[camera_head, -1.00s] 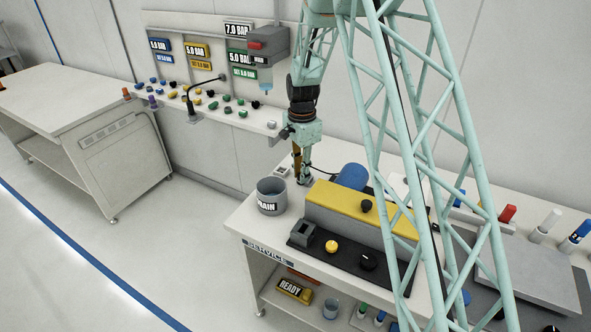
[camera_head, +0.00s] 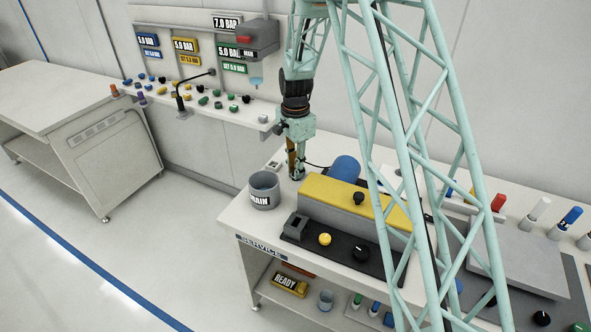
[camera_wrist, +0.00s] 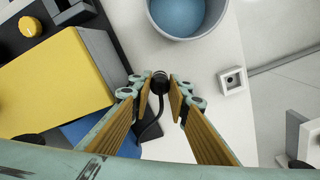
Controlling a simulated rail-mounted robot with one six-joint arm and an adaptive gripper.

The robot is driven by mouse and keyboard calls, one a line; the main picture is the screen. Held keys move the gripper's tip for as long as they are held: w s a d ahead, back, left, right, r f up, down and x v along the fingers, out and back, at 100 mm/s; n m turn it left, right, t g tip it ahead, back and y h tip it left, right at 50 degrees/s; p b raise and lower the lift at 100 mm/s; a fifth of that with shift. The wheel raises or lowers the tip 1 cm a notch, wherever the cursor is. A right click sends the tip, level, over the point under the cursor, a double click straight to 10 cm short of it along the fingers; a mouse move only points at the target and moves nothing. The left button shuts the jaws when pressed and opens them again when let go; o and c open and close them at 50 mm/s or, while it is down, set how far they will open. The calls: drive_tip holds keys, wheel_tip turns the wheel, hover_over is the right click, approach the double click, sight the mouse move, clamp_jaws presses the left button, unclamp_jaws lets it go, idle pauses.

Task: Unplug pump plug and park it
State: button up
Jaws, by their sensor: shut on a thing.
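My gripper (camera_wrist: 161,92) points down at the service bench, its brown finger pads shut on a black plug (camera_wrist: 160,80). A black cable (camera_wrist: 150,131) curves from the plug towards the pump side. Whether the plug is seated or lifted clear cannot be told. In the head view my gripper (camera_head: 297,175) is low over the bench, behind the drain cup, and hides the plug. The pump has a yellow-topped body (camera_head: 352,197) and a blue cylinder (camera_head: 345,168). A small white square block with a dark hole (camera_wrist: 233,80) is right of my gripper in the wrist view.
The drain cup (camera_head: 264,190) with blue inside stands close to my gripper. A black panel (camera_head: 342,254) with knobs lies before the pump. The bench top (camera_head: 234,217) is bare at its left corner. A wall shelf (camera_head: 231,112) with several coloured fittings is behind left.

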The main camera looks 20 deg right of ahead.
drive_tip(key=s+a+r+p, duration=0.1)
drive_tip(key=s+a+p, duration=0.1)
drive_tip(key=s+a, duration=1.3)
drive_tip(key=shift+s+a+r, duration=0.2)
drive_tip(key=shift+a+r, duration=0.1)
drive_tip(key=shift+f, duration=0.25)
idle(0.4)
drive_tip(key=shift+f+b, duration=1.25)
drive_tip(key=shift+f, duration=1.35)
drive_tip(key=shift+f+b, duration=0.45)
drive_tip(key=shift+f, duration=0.2)
drive_tip(key=o, duration=0.9)
